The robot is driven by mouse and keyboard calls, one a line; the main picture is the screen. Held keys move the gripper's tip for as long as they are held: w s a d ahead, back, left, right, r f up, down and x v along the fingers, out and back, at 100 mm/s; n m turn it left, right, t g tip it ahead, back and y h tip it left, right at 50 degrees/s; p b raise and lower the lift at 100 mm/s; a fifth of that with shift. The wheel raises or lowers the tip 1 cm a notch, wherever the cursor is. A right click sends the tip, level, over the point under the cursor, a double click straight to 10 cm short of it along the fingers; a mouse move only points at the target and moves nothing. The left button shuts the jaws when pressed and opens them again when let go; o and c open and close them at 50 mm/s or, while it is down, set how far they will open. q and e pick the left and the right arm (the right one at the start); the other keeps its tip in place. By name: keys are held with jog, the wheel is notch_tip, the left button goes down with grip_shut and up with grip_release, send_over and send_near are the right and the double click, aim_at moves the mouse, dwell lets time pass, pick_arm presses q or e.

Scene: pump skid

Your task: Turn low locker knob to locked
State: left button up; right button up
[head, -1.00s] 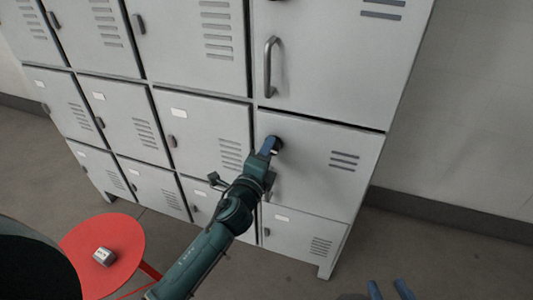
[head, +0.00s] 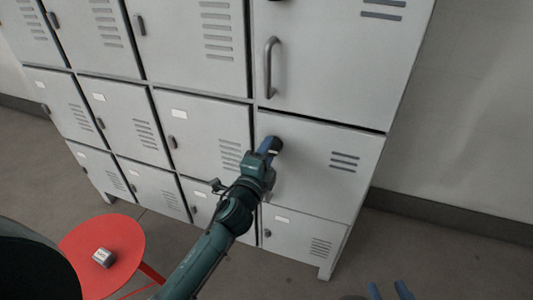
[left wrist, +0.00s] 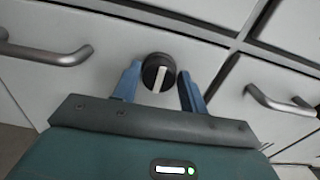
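The low locker knob (left wrist: 152,68) is a round black knob with a white pointer bar. In the left wrist view the bar stands nearly upright, tilted slightly. In the head view the knob (head: 278,143) shows only partly, at the upper left of a middle-row locker door (head: 320,170). My left gripper (head: 270,148) is at the knob. In the left wrist view its blue fingers (left wrist: 158,86) are apart, one on each side of the knob, with small gaps visible. My right gripper (head: 390,290) is open and empty at the bottom edge of the head view.
A bar handle (head: 269,67) is on the door above. Other grey locker doors lie to the left and below. A red round stool (head: 125,240) with a small grey-white object (head: 103,257) on it stands at lower left. The floor at right is clear.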

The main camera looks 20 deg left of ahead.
pick_arm(q)
jog(key=o, duration=0.3)
jog(key=shift+o, duration=0.2)
jog(key=s, duration=1.3)
jog(key=shift+a, duration=0.25)
jog(key=shift+s, duration=0.1)
